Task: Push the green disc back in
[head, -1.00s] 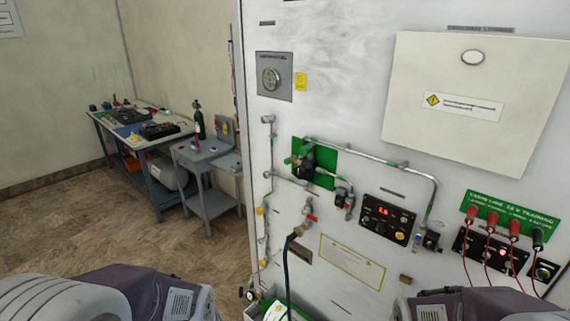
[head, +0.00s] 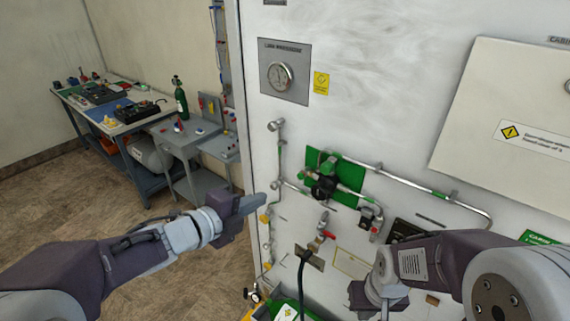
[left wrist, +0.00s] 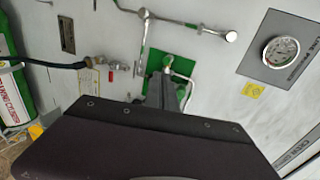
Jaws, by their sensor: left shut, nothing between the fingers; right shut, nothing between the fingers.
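I cannot make out a separate green disc for certain. A green square plate (head: 348,168) on the white wall carries a dark valve (head: 325,186) with a green part on top. The plate also shows in the left wrist view (left wrist: 183,67), partly behind my fingers. My left gripper (head: 262,200) is shut and empty, pointing right, in front of the wall left of and below the plate. Its fingers are in the middle of the left wrist view (left wrist: 170,88). My right gripper (head: 372,300) is shut, low at the bottom edge; its fingertips are hardly visible.
A round gauge (head: 280,75) sits on a grey panel above left of the plate. Pipes (head: 405,184) run along the wall. A red-handled valve with a hose (head: 324,232) is below. A grey stand (head: 190,138) and a workbench (head: 150,120) stand at the left.

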